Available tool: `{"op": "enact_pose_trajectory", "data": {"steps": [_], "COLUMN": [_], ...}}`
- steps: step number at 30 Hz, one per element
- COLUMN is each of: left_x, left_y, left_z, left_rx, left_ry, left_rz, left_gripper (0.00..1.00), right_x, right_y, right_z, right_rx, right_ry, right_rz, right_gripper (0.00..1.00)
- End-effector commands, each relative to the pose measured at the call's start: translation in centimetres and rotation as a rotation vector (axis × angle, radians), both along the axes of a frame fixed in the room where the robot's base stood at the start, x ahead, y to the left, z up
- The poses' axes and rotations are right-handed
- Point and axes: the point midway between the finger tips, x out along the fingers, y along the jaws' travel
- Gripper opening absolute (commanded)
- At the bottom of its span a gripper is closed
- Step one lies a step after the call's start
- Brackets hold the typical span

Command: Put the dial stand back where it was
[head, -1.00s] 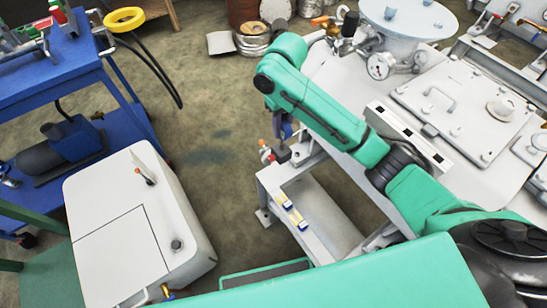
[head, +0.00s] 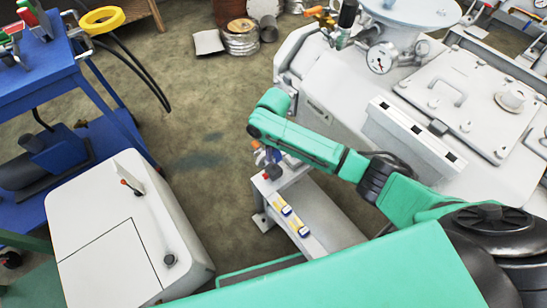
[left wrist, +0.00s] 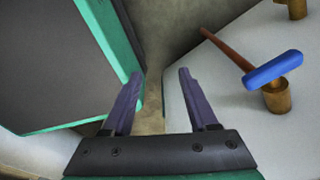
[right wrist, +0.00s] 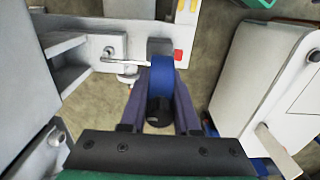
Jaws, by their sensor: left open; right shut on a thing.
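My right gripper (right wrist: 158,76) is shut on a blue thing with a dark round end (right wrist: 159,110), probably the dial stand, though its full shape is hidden. In the head view my right gripper (head: 264,154) is small and partly hidden by its arm, at the corner of the white machine frame (head: 262,200). The held thing is near that corner; I cannot tell if it touches it. My left gripper (left wrist: 158,92) is open and empty in the left wrist view, and is not seen in the head view.
A blue-handled valve (left wrist: 272,72) is right of my left gripper. A white cabinet (head: 130,210) and blue cart (head: 60,65) stand at left. The large white machine (head: 340,90) with a gauge (head: 381,58) fills the right. Bare floor (head: 195,130) lies between.

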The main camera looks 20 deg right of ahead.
Motion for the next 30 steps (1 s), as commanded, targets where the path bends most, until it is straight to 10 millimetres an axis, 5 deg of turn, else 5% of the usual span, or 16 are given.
{"op": "enact_pose_trajectory", "data": {"steps": [4,14,15,17,30], "left_x": [0.0,-0.3,-0.3,-0.4,-0.5], "left_y": [0.0,0.0,0.1,0.1,0.1], "left_z": [-0.6,-0.6,-0.6,-0.6,-0.2], "left_rx": [0.000,0.001,0.001,0.001,0.002], "left_ry": [0.000,0.005,0.006,0.006,0.008], "left_rz": [0.000,0.000,0.000,0.000,0.000], "left_gripper": [0.59,0.59,0.59,0.59,0.59], "right_x": [0.1,0.1,0.0,0.0,0.0], "right_y": [0.1,0.1,0.0,0.0,0.1], "right_z": [-2.2,-2.5,-2.7,-2.7,-1.2], "right_rx": [0.001,0.002,0.001,0.001,0.001], "right_ry": [-0.003,-0.001,0.001,0.001,-0.001], "right_rz": [0.001,0.000,0.000,0.000,0.001], "right_gripper": [0.00,0.00,0.34,0.57,0.60]}}
